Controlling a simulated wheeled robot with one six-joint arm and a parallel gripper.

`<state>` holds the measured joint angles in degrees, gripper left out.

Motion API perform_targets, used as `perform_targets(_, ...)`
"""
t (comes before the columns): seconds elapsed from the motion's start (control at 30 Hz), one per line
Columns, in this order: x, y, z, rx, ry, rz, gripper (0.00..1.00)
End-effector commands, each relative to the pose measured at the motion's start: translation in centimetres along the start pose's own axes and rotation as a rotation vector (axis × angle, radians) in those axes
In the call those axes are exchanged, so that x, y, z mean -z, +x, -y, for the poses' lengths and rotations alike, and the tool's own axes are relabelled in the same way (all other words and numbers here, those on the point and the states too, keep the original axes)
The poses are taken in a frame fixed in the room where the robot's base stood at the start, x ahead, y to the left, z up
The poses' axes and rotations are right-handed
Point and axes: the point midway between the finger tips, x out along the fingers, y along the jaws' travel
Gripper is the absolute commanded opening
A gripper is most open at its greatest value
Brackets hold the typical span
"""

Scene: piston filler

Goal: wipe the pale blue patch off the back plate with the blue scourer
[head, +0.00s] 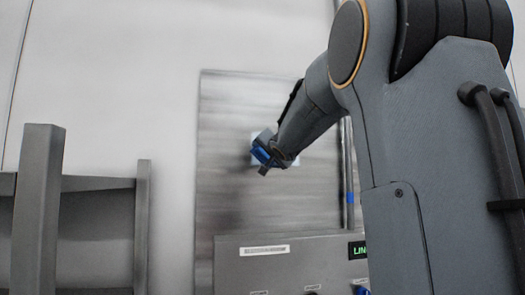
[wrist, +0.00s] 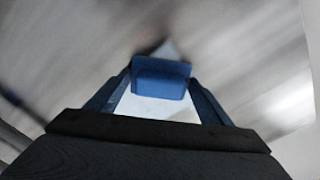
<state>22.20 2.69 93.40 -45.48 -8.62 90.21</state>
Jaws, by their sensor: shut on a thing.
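The back plate (head: 225,115) is a tall brushed-metal panel in the middle of the head view. The pale blue patch (head: 291,152) is on it, mostly hidden behind my gripper (head: 267,159). In the wrist view the patch (wrist: 150,107) shows between the fingers, with a small tip above the scourer. My gripper, also in the wrist view (wrist: 160,84), is shut on the blue scourer (wrist: 160,68). The scourer (head: 261,155) is in front of the patch. I cannot tell whether it touches the plate.
A grey control box (head: 270,270) with a label and a green-lit display stands below the plate. A vertical rod (head: 349,180) with a blue band runs along the plate's right side. A grey frame (head: 38,210) stands at the left. My arm covers the right side.

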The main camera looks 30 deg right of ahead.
Motion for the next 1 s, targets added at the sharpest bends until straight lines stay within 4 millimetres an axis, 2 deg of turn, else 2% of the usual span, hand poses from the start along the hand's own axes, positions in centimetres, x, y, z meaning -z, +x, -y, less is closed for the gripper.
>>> perform_targets(0.2, 1.4, 0.1, -1.0, -0.001, 0.0, 0.0, 0.56)
perform_targets(0.57, 2.1, 0.2, -2.0, 0.0, 0.0, -0.001, 0.56)
perform_targets(1.0, 4.2, 0.1, -4.1, 0.0, -0.001, -0.002, 0.56)
